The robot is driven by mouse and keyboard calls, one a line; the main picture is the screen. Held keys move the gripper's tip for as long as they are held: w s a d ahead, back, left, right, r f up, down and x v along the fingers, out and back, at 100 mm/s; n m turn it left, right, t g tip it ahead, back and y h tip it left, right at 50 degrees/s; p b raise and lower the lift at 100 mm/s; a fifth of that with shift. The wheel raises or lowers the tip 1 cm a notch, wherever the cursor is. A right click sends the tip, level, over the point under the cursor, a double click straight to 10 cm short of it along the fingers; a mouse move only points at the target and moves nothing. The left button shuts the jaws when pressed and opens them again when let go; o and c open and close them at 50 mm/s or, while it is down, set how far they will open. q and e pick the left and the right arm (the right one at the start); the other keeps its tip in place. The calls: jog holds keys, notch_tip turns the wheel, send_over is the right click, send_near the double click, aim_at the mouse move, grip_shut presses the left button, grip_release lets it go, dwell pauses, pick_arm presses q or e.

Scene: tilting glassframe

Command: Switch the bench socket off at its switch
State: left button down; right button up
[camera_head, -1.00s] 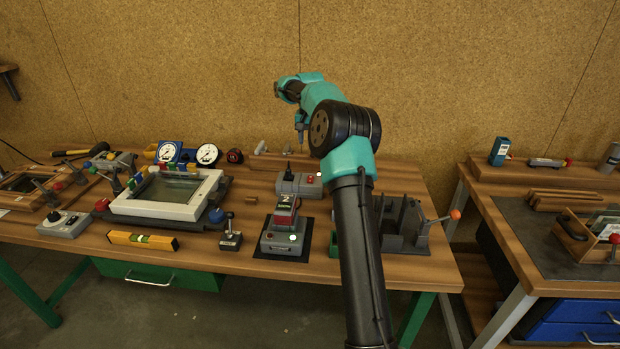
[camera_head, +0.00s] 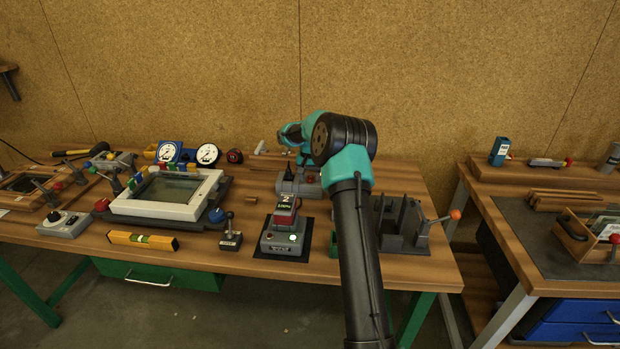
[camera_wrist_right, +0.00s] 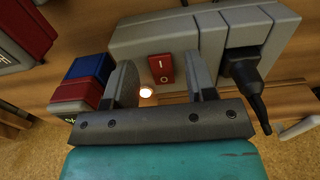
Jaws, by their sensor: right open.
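The bench socket (camera_head: 283,187) is a grey block near the middle of the bench; it fills the top of the right wrist view (camera_wrist_right: 150,38). A black plug with a cable (camera_wrist_right: 246,72) sits in its right part there. Its red rocker switch (camera_wrist_right: 161,69) bears white marks, and a small white lamp (camera_wrist_right: 146,92) glows beside it. My right gripper (camera_head: 303,164) is open just above the socket. In the wrist view its two fingers stand either side of the switch; I cannot tell whether they touch the socket. My left gripper is not in view.
A red-and-grey device (camera_head: 285,222) stands on a black mat in front of the socket. A small joystick box (camera_head: 230,236) is left of it, and a white-framed panel (camera_head: 165,205) further left. A grey fixture with an orange-knobbed lever (camera_head: 418,232) stands to the right.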

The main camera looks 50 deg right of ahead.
jog(key=shift+f, duration=0.3)
jog(key=shift+c, duration=0.5)
